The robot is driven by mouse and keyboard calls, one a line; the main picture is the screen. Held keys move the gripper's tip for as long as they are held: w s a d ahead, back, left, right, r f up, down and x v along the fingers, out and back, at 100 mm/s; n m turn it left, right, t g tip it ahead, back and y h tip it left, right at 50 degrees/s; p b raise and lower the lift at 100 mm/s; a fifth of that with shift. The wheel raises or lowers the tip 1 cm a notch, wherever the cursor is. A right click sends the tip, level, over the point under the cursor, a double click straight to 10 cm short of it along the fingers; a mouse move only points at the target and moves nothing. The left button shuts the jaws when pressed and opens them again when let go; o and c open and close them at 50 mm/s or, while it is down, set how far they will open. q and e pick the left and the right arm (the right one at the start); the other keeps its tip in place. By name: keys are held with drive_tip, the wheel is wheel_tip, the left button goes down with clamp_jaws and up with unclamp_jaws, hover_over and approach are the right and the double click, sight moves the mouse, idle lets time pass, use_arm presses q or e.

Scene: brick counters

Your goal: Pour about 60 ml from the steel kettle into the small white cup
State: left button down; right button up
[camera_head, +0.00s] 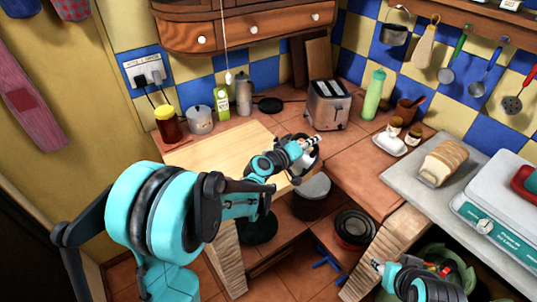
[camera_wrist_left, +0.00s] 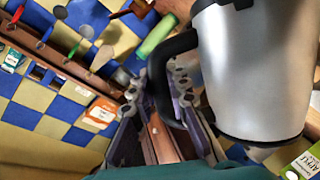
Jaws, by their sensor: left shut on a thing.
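The steel kettle (camera_wrist_left: 255,75) fills the right of the left wrist view, with a black handle (camera_wrist_left: 160,75). My left gripper (camera_wrist_left: 170,95) is shut on that handle. In the head view the kettle (camera_head: 308,165) is mostly hidden by my left gripper (camera_head: 305,147), above the front edge of the wooden board. I cannot make out the small white cup in either view; my arm and the kettle cover part of the counter. My right gripper (camera_head: 379,266) is low at the bottom right, small and partly out of sight; its jaws are unclear.
The wooden board (camera_head: 215,155) looks bare in its visible part. A white dish (camera_head: 390,145) with jars and bread (camera_head: 443,162) are at right.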

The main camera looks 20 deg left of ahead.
sight(304, 134)
use_arm(q)
drive_tip(key=shift+w+a+r+n+t+h+p, duration=0.1)
drive_tip(key=shift+a+r+n+t+h+p, duration=0.15)
drive_tip(key=shift+a+r+n, duration=0.45)
drive_tip(key=shift+w+a+r+n+t+h+p, duration=0.1)
drive_tip(key=shift+a+r+n+h, duration=0.25)
drive_tip(key=shift+a+r+n, duration=0.3)
idle(3.2)
drive_tip(key=shift+s+d+f+m+y+b, duration=0.2)
drive_tip(key=shift+d+f+m+y+b, duration=0.25)
drive_tip(key=shift+d+f+m, duration=0.75)
drive_tip(key=shift+d+f+m+g, duration=0.2)
drive_tip(key=shift+d+m+g, duration=0.15)
drive_tip(key=shift+d+g, duration=0.1)
drive_tip(key=shift+d+f+y, duration=0.1)
drive_tip(key=shift+y, duration=0.25)
drive_tip(key=shift+s+d+f+m+y, duration=0.1)
drive_tip(key=shift+d+f+m+y, duration=0.2)
drive_tip(key=shift+d+m, duration=0.25)
drive_tip(key=shift+a, duration=0.15)
drive_tip(key=d+f+m+y+b, duration=0.3)
drive_tip(key=d+f+m+b, duration=0.1)
drive_tip(key=d+f+m, duration=0.2)
drive_tip(key=shift+s+d+f+y+b, duration=0.35)
drive_tip(key=shift+d+f, duration=0.2)
drive_tip(key=shift+f, duration=0.3)
